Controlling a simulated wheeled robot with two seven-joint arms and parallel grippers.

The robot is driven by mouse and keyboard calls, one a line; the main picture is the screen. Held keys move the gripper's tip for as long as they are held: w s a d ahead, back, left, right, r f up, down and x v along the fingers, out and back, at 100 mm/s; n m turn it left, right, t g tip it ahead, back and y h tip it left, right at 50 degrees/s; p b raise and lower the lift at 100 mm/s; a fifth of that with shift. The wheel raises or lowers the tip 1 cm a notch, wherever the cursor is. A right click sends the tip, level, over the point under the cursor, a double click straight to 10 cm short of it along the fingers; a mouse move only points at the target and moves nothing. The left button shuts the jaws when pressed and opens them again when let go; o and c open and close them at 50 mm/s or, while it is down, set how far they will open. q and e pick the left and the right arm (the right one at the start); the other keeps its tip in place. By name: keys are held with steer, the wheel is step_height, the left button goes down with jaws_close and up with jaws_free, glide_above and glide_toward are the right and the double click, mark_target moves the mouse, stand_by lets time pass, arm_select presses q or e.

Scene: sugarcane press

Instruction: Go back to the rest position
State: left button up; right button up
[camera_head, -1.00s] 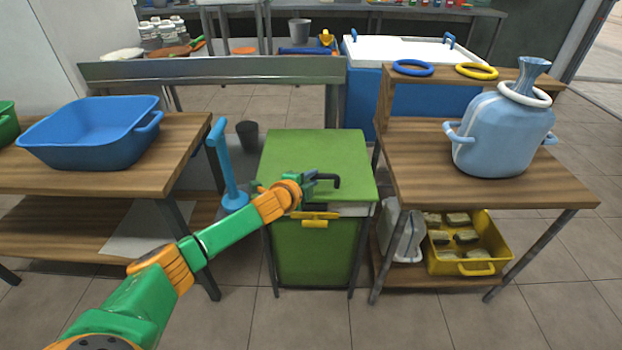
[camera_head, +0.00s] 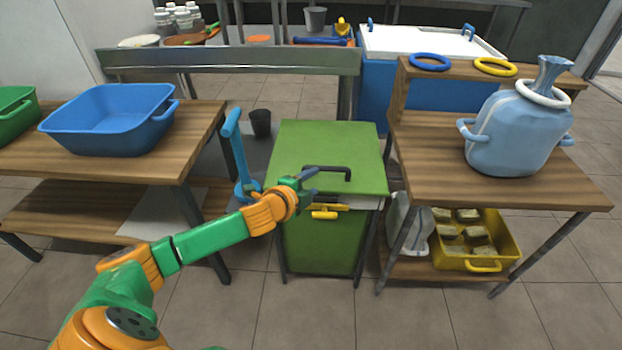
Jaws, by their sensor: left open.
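My left gripper (camera_head: 308,182) is open and empty at the front left of the green press box (camera_head: 330,240). In the picture it lies just left of the black handle (camera_head: 333,169) on the green lid (camera_head: 330,145); I cannot tell if they touch. A yellow handle (camera_head: 326,211) is on the front of the box, below and right of the gripper. My left arm comes in from the lower left. My right gripper is not in view.
A wooden table with a blue basin (camera_head: 110,118) stands left, and a blue lever (camera_head: 239,158) rises between it and the box. At right, a wooden table (camera_head: 440,165) bears a tied blue sack (camera_head: 512,135). A yellow crate (camera_head: 505,240) sits on its lower shelf. Floor in front is clear.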

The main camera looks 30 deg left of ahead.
arm_select(q)
steer(key=shift+s+r, duration=0.1)
stand_by(0.3)
steer(key=s+d+f+n+g, duration=0.2)
steer(key=s+d+f+n, duration=0.1)
steer(key=s+d+f, duration=0.25)
steer(key=s+d+f+n+g, duration=0.1)
steer(key=s+f+n+g, duration=0.2)
steer(key=s, duration=0.5)
steer(key=s+d+f+n+g, duration=0.2)
steer(key=s+n, duration=0.2)
steer(key=s, duration=0.3)
steer(key=s+d+f+n+g, duration=0.1)
steer(key=s+f+n+g, duration=0.2)
steer(key=s, duration=0.5)
step_height(320, 180, down, 15)
steer(key=s+g, duration=0.1)
steer(key=s+a+f+g, duration=0.1)
steer(key=s+a+f, duration=0.1)
steer(key=s+f, duration=0.9)
step_height(320, 180, up, 18)
steer(key=s+p, duration=0.1)
steer(key=p, duration=1.6)
steer(key=shift+s+r+p, duration=0.2)
steer(key=shift+s+p, duration=0.15)
